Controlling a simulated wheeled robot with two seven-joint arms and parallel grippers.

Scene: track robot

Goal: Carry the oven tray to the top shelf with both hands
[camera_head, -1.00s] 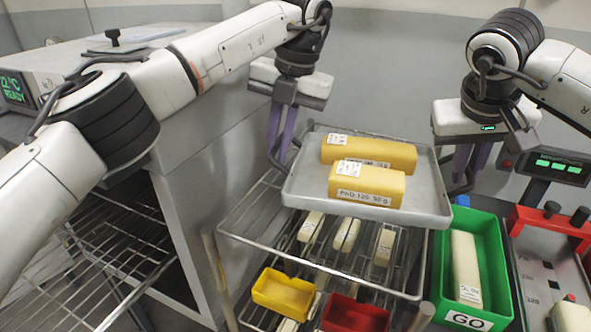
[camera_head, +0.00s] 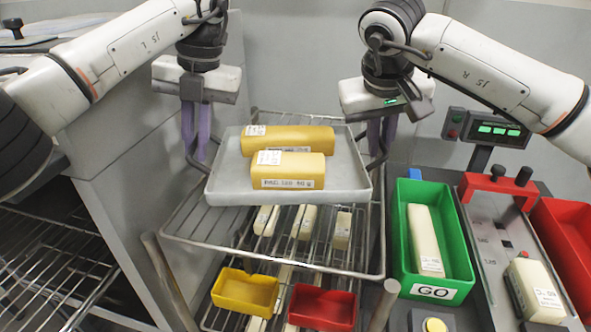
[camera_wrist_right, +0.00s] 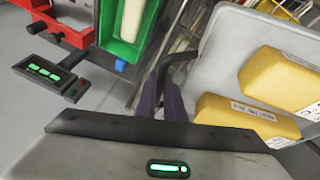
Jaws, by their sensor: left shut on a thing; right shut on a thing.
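The grey oven tray (camera_head: 226,186) carries two yellow blocks, one behind (camera_head: 300,138) and one in front (camera_head: 300,168), with white labels. It is over the wire top shelf (camera_head: 190,226) of the rack; I cannot tell whether it touches the wires. My left gripper (camera_head: 197,152) is shut on the tray's left handle, and my right gripper (camera_head: 377,150) is shut on its right handle. The right wrist view shows the right fingers (camera_wrist_right: 165,98) at the handle beside the tray (camera_wrist_right: 222,65). The fingertips are partly hidden.
Below the top shelf are several pale blocks, a yellow bin (camera_head: 245,292) and a red bin (camera_head: 321,308). A green bin (camera_head: 458,255) marked GO stands right of the rack, near a control display (camera_head: 498,130). A grey oven cabinet (camera_head: 115,180) stands at the left.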

